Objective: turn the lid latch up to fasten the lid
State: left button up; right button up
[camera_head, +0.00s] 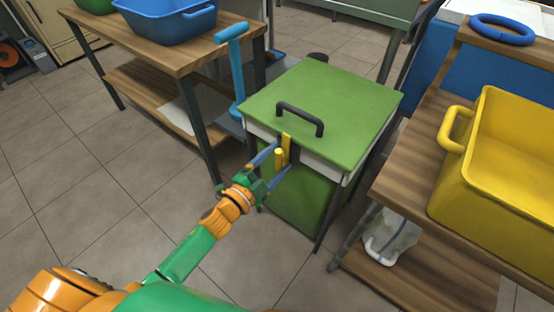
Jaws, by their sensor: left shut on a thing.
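The lid (325,103) is a flat green panel with a dark handle (299,118), lying closed on the green press box (300,201). The lid latch (285,146) is a yellow upright piece at the lid's front edge, with a shorter yellow knob beside it. My left gripper (279,162) comes from the lower left and has its two blue fingers around the yellow latch, shut on it. The fingers hide part of the latch's lower end. My right gripper is not in view.
A blue lever (236,65) stands upright left of the box. A wooden table (180,59) with a blue tub (166,20) is at the upper left. A wooden table at the right bears a yellow crate (500,195) and a blue ring (503,29). Tiled floor (100,210) is clear at the left.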

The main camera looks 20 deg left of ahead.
pick_arm(q)
jog(key=o, duration=1.2)
jog(key=shift+a, duration=0.1)
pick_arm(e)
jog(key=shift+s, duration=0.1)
pick_arm(q)
jog(key=p+v, duration=0.1)
jog(key=v, duration=0.6)
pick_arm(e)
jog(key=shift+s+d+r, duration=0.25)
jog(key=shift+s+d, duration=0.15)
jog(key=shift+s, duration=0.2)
